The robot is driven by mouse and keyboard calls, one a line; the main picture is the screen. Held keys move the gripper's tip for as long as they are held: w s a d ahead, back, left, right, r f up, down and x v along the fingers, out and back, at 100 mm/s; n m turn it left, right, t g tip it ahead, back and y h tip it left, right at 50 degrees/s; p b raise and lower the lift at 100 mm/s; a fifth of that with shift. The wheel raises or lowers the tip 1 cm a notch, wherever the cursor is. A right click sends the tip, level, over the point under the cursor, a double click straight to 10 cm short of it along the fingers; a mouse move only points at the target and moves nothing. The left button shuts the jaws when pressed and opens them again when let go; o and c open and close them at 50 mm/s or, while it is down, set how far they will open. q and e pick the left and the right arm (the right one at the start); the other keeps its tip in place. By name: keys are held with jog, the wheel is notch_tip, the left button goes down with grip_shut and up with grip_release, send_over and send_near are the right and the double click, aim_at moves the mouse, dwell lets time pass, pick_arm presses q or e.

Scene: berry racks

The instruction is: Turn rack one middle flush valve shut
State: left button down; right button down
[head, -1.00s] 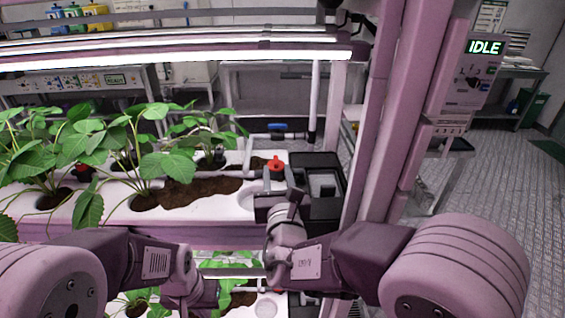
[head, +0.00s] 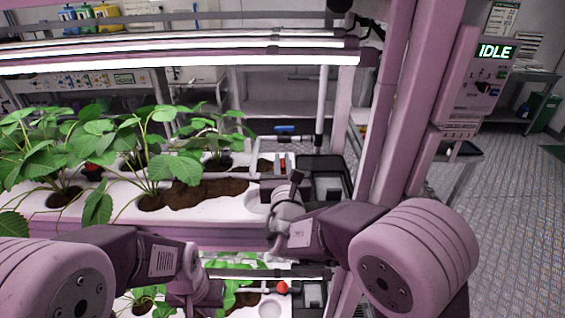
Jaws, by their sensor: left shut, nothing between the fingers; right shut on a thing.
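The red valve handle (head: 283,166) is at the right end of the white planting tray (head: 225,205), on the middle tier beside a black box. Grey fingers of my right gripper (head: 282,160) sit on both sides of the handle, shut on it. My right wrist and forearm hide the pipe below the valve. My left gripper (head: 207,291) is low in the picture, near the lower tier and away from the valve. It is shut and empty; its fingertips are hard to make out.
A second red knob (head: 282,287) shows on the lower tier. A blue valve handle (head: 285,129) is behind the tray. Leafy plants (head: 150,150) fill the tray's left. A light bar (head: 180,65) runs above, and a pink post (head: 395,110) stands to the right. A display reads IDLE.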

jog(key=shift+m+h, duration=0.5)
jog(key=shift+h, duration=0.3)
jog(key=c, duration=1.5)
grip_release()
jog(key=shift+o, duration=0.2)
jog(key=s+b, duration=0.1)
jog(key=s, duration=0.8)
jog(key=shift+s, duration=0.1)
